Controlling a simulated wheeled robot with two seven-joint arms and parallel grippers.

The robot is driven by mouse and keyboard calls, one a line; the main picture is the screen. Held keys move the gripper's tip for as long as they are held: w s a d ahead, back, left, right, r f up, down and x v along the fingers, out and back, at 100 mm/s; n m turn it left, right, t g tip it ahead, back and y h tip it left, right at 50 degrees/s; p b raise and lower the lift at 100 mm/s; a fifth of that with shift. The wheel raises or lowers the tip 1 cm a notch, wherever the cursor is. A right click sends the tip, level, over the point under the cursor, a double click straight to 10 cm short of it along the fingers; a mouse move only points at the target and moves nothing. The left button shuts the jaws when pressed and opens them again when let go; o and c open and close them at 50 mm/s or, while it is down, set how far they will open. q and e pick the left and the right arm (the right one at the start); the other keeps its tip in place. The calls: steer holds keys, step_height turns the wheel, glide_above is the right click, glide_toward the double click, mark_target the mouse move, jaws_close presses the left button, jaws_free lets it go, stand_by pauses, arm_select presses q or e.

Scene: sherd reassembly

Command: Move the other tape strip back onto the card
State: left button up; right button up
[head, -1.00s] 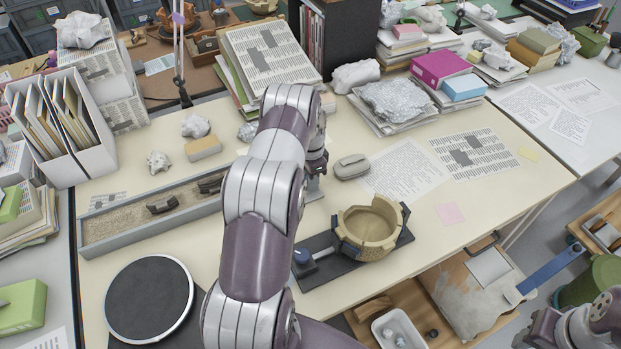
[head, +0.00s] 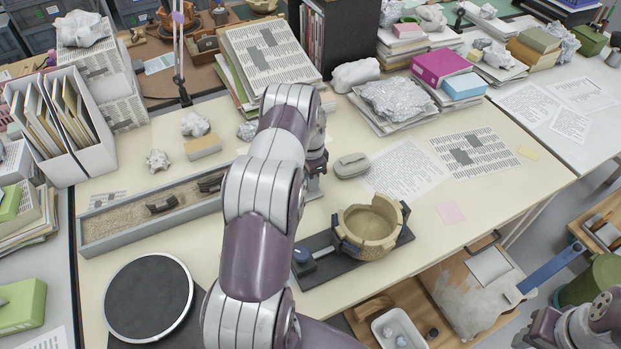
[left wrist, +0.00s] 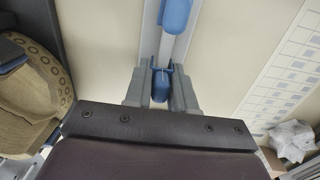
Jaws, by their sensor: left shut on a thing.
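My left gripper (head: 314,186) is low over the table, between the sand tray and the grey rounded object. In the left wrist view its fingers (left wrist: 160,92) are shut on a small rounded blue piece (left wrist: 161,84). I cannot tell for sure whether this is the tape strip. A second blue piece (left wrist: 176,14) lies just beyond it on a pale grey strip, which may be the card. The arm hides part of this spot in the head view. Only part of my right arm shows at the lower right corner; its gripper is out of view.
The tan pot (head: 368,228) stands on a dark base right of my left arm. The sand tray (head: 110,234) holds dark sherds at left. A round black turntable (head: 148,299) is at front left. Printed sheets (head: 404,168) and a pink note (head: 450,212) lie right of the gripper.

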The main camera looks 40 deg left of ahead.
arm_select(q)
steer(key=o, duration=0.9)
steer(key=shift+c, duration=0.2)
step_height(320, 180, up, 13)
steer(key=shift+w+a+f, duration=0.15)
steer(key=shift+w+a, duration=0.05)
steer(key=shift+w, duration=0.1)
